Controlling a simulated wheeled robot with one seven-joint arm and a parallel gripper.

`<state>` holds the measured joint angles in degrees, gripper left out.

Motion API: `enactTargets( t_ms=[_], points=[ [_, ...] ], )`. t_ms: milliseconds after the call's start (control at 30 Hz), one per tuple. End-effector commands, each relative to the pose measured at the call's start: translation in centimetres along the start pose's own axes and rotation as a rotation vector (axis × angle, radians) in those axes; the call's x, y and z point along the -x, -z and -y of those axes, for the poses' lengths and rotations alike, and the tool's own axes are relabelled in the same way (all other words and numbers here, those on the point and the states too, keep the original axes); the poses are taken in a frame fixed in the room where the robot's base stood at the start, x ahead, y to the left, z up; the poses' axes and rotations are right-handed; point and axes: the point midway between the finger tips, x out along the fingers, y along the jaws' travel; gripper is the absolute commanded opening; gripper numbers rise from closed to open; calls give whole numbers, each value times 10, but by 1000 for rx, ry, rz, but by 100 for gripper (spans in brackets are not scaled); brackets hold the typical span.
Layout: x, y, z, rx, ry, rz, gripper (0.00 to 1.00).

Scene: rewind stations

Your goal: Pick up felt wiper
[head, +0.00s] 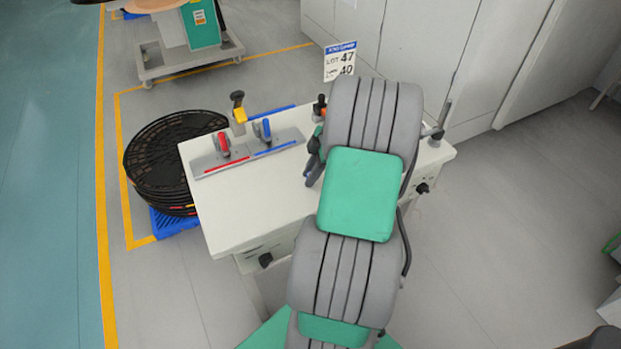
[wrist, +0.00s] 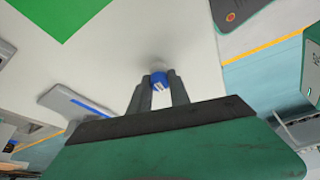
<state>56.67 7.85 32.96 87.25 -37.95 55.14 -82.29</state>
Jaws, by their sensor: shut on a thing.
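In the wrist view, my gripper (wrist: 159,82) has its two grey fingers closed on a small blue piece with a white part, which looks like the felt wiper (wrist: 158,77). Only a little of the piece shows between the fingertips; the fingers hide the rest. The white tabletop lies behind it, and I cannot tell whether the piece touches it. In the head view, my arm covers the right part of the white table (head: 225,225) and hides the held piece.
A grey plate (head: 240,156) on the table carries a red handle (head: 223,144) and a blue handle (head: 266,130). A yellow-and-black knob (head: 239,106) stands behind them. Black reels (head: 165,150) are stacked on a blue pallet at left. A lot sign (head: 340,61) stands at the back.

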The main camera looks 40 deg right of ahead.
Motion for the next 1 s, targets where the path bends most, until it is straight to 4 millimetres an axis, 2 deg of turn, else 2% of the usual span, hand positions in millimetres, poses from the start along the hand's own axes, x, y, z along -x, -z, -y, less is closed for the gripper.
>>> enactTargets(
  t_ms=[267,367,467,700,833,1000],
  points=[
    [5,2,0,1,-2,1,0],
    [14,6,0,1,-2,1,0],
    [33,12,1,1,-4,2,0],
    [97,19,56,-5,-7,3,0],
    [115,15,94,-5,-5,2,0],
    [132,12,124,-3,-2,1,0]
  ],
)
